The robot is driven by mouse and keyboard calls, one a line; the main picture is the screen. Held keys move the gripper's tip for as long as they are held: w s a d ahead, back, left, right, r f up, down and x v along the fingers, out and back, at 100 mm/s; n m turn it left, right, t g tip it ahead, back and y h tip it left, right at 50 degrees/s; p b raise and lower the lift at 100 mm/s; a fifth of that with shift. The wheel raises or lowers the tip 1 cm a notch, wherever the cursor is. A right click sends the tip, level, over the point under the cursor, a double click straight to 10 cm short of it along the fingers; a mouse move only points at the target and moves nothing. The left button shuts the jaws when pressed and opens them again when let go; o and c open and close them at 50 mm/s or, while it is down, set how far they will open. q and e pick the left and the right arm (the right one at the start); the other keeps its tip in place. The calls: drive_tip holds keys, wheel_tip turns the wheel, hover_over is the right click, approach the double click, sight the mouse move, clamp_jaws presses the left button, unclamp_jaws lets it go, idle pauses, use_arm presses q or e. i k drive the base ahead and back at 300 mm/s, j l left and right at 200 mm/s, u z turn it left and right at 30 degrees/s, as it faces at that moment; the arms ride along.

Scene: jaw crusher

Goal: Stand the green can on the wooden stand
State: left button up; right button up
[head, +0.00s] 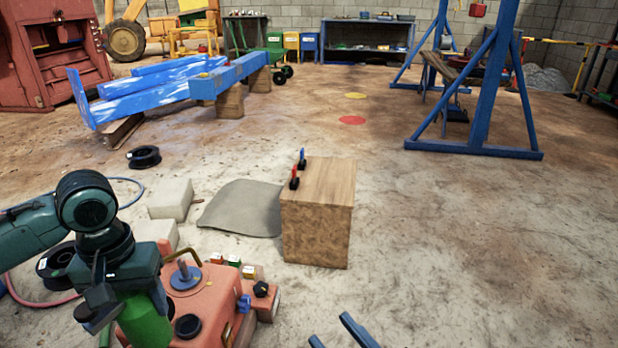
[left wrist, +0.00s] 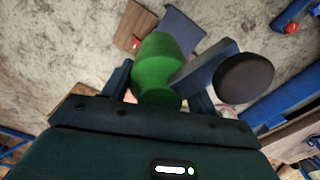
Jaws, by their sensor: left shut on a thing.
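The green can (head: 145,322) is at the lower left of the head view, held in my left gripper (head: 122,308). My left gripper is shut on it; the can also shows between the fingers in the left wrist view (left wrist: 158,68). The wooden stand (head: 316,232) is a block on the floor near the middle, to the right of and beyond the can. Two small clamp-like things, red (head: 294,180) and blue (head: 302,158), sit along the left edge of its top. Two dark blue fingertips of my right gripper (head: 338,335) show at the bottom edge, apart with nothing between them.
A red machine (head: 205,310) with a post, knobs and small coloured blocks stands just right of the can. A grey mat (head: 240,208) and pale blocks (head: 170,199) lie left of the stand. A blue frame (head: 475,149) stands farther back. The floor right of the stand is clear.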

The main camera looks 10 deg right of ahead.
sight(333, 180)
drive_tip(key=i+l, duration=0.1)
drive_tip(key=l, duration=0.8)
drive_tip(key=i+l, duration=0.1)
drive_tip(key=l, duration=0.2)
drive_tip(key=i+l, duration=0.1)
drive_tip(key=l, duration=0.2)
drive_tip(key=i+l, duration=0.1)
drive_tip(key=l, duration=0.2)
drive_tip(key=i+l, duration=0.7)
drive_tip(key=i, duration=0.15)
drive_tip(key=i+j, duration=0.15)
drive_tip(key=i, duration=0.4)
drive_tip(key=i+j, duration=0.15)
drive_tip(key=i, duration=0.4)
